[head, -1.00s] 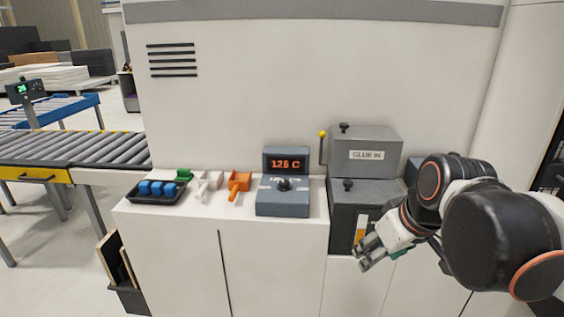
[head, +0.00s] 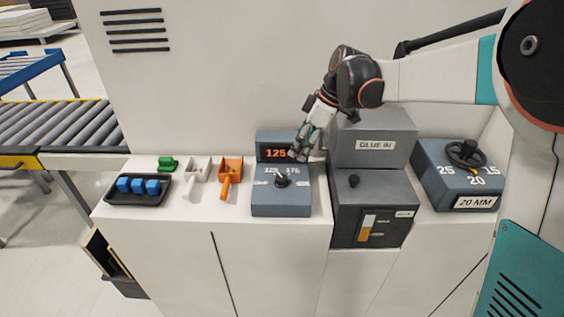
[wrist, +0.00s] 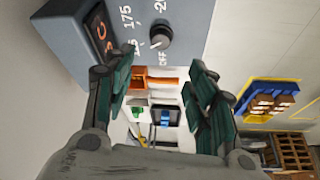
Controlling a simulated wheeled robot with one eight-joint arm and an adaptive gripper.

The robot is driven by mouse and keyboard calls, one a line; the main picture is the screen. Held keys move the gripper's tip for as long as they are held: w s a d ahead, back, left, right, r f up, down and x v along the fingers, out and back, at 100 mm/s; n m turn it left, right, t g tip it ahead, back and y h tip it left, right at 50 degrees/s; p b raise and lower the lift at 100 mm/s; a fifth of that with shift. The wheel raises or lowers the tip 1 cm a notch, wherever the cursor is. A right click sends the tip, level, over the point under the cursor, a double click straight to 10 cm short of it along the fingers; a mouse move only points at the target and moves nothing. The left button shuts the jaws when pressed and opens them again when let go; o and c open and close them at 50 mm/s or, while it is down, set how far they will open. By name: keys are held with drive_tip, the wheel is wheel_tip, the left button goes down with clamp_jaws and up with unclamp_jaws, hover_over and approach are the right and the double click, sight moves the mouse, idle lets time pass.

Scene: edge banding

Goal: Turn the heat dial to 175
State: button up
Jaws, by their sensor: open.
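The heat dial (head: 282,181) is a dark knob on top of a blue-grey box (head: 281,204), with printed marks around it. The display (head: 272,153) behind it reads 125 in orange; its right end is hidden by my gripper. My gripper (head: 297,156) is open and empty, in front of the display, above and slightly right of the dial, apart from it. In the wrist view the dial (wrist: 160,36) shows beyond my open fingers (wrist: 165,88), with the marks 175, OFF and part of a 200-like number.
A grey GLUE IN box (head: 375,140) stands right of the dial box, and a 20 MM dial box (head: 460,175) farther right. Left are an orange-handled tool (head: 230,175), a white one (head: 196,176), a green piece (head: 168,163) and a black tray (head: 112,197) with blue blocks.

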sight(282, 177)
drive_tip(key=b+x, duration=0.3)
drive_tip(key=x, duration=1)
drive_tip(key=shift+a+f, duration=0.1)
drive_tip(key=shift+f, duration=0.1)
drive_tip(key=c, duration=1.1)
